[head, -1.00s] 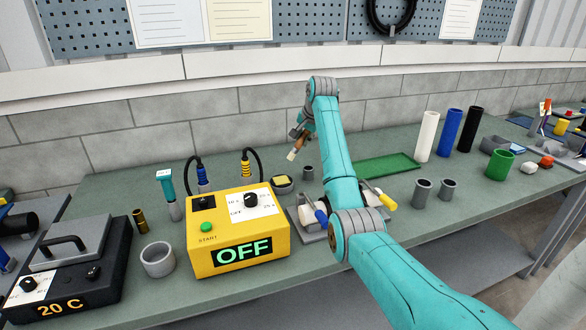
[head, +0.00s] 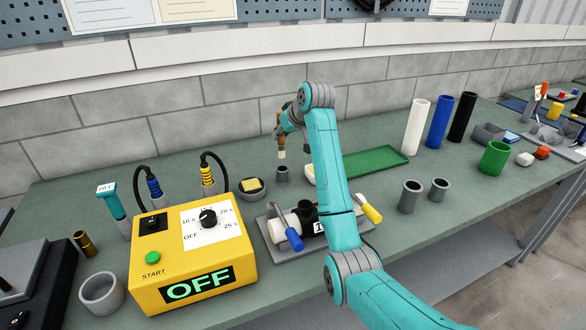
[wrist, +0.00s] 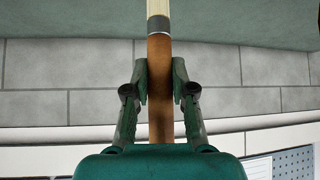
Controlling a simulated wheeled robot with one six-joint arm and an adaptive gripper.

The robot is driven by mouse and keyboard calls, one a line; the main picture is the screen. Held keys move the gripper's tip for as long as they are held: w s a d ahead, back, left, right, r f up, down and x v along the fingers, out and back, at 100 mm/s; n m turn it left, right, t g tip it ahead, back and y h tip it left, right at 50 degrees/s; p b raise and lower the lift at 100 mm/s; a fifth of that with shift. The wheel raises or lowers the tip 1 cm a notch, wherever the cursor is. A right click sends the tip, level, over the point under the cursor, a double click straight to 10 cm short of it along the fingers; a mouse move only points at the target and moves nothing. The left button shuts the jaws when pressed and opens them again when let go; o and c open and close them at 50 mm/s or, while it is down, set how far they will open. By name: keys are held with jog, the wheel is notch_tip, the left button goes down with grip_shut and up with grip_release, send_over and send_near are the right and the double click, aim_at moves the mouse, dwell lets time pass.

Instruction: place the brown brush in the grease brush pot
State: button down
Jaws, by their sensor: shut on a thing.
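The brown brush (head: 281,143) hangs nearly upright in my gripper (head: 284,128), with its pale bristles down. In the wrist view my gripper (wrist: 159,85) is shut on the brown handle (wrist: 160,105); the grey ferrule and cream bristles (wrist: 158,10) extend past the fingertips. A small dark grey pot (head: 282,175), which looks like the grease brush pot, stands on the bench just below the bristle tip in the head view. A gap shows between tip and pot rim. The exact alignment in depth is hard to tell.
A grey dish with a yellow block (head: 252,188) stands left of the pot. A yellow timer box (head: 192,255) and a grey fixture with blue and yellow handles (head: 268,232) are nearer. Two grey cups (head: 411,197) and a green tray (head: 375,162) lie right.

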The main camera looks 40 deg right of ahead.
aim_at(284, 157)
notch_tip(284, 157, down, 5)
jog(key=shift+d+f, duration=0.15)
jog(key=shift+f, duration=2.05)
jog(key=shift+f, duration=0.15)
jog(key=c, duration=1)
grip_release()
jog(key=shift+r, duration=0.25)
jog(key=v, duration=1.2)
